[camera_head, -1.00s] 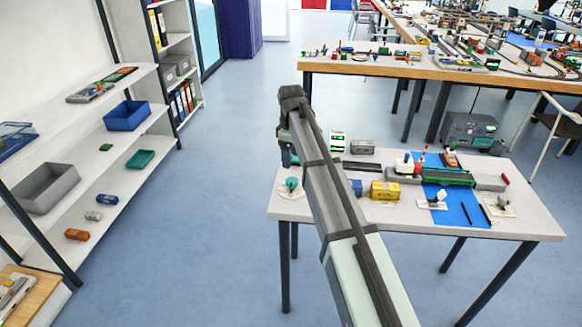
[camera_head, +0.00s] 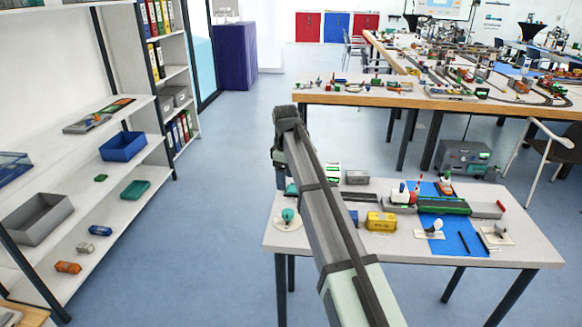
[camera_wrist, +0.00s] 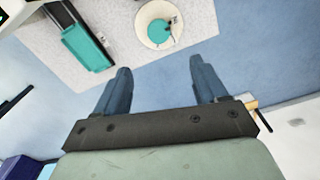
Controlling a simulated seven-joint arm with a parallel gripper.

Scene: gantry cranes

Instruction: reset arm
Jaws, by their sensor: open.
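My gripper (camera_wrist: 160,85) shows in the wrist view with its two fingers spread apart and nothing between them. It is open. The wrist view looks down past the fingers on the blue floor and the edge of a pale table (camera_wrist: 195,25). In the head view my arm reaches forward over the left part of the table (camera_head: 375,255), and the fingers are hidden behind the arm's end. A teal piece on a round cream base (camera_wrist: 158,25) lies on the table beyond the fingers, apart from them.
A teal and dark box (camera_wrist: 88,45) is on the table. In the head view a yellow block (camera_head: 381,222), a blue mat (camera_head: 455,240) and small crane parts stand right of my arm. A shelf with a blue bin (camera_head: 123,146) is at left. Floor between is clear.

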